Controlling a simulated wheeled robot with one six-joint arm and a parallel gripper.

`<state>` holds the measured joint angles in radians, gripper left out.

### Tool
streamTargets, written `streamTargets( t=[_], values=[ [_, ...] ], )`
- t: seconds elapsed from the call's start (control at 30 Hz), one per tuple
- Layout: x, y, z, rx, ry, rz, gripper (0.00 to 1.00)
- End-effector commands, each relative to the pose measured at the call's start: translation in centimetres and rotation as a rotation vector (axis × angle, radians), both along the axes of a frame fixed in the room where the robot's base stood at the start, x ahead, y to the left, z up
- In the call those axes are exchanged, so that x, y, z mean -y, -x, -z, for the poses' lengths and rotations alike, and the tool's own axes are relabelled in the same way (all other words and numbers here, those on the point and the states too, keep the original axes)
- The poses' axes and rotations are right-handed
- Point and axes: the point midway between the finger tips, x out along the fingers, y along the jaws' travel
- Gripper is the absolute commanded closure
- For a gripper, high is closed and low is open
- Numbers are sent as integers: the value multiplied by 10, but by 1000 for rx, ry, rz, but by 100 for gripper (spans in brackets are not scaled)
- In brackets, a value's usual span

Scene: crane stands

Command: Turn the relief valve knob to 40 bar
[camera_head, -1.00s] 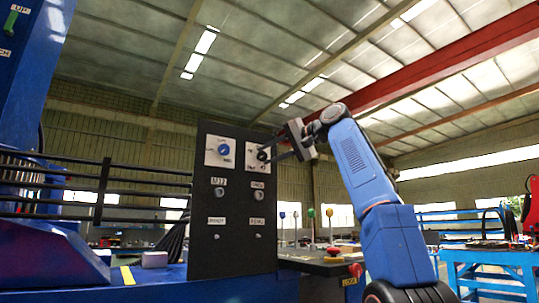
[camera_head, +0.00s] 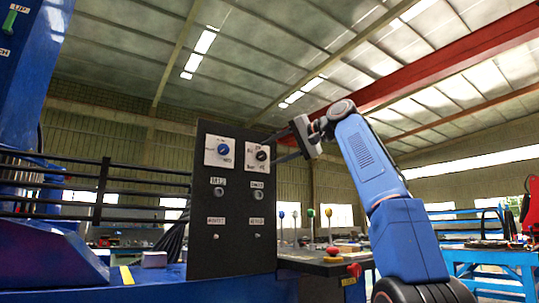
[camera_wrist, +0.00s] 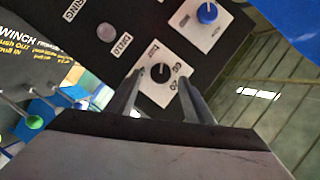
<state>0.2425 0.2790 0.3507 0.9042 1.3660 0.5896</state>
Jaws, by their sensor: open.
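A black knob (camera_head: 262,156) sits on a white dial plate (camera_head: 251,160) at the upper right of a black upright panel (camera_head: 233,262). In the wrist view the black knob (camera_wrist: 160,73) shows between my fingertips, with its plate (camera_wrist: 158,98) behind. Small scale marks are there, but the pointer's exact reading is too small to tell. A blue knob (camera_head: 223,149) is on a plate to its left; it also shows in the wrist view (camera_wrist: 207,13). My gripper (camera_head: 274,150) is open and faces the black knob; its fingers seem to stand just short of the panel.
Below the knobs are round buttons (camera_head: 218,191) and small labels. Coloured-ball levers (camera_head: 328,213) and a red button (camera_head: 333,251) stand on a dark console right of the panel. Black railings (camera_head: 100,205) are at left, a blue workbench (camera_head: 490,258) at right.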

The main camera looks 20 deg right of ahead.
Motion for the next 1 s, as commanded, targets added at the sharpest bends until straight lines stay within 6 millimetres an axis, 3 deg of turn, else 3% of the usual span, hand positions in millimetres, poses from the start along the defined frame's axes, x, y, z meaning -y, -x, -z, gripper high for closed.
streamTargets(
  t=[0.5,1.0],
  values=[
    [54,68,-17,0,0,4,53],
    [88,112,-27,-1,0,2,53]
  ],
)
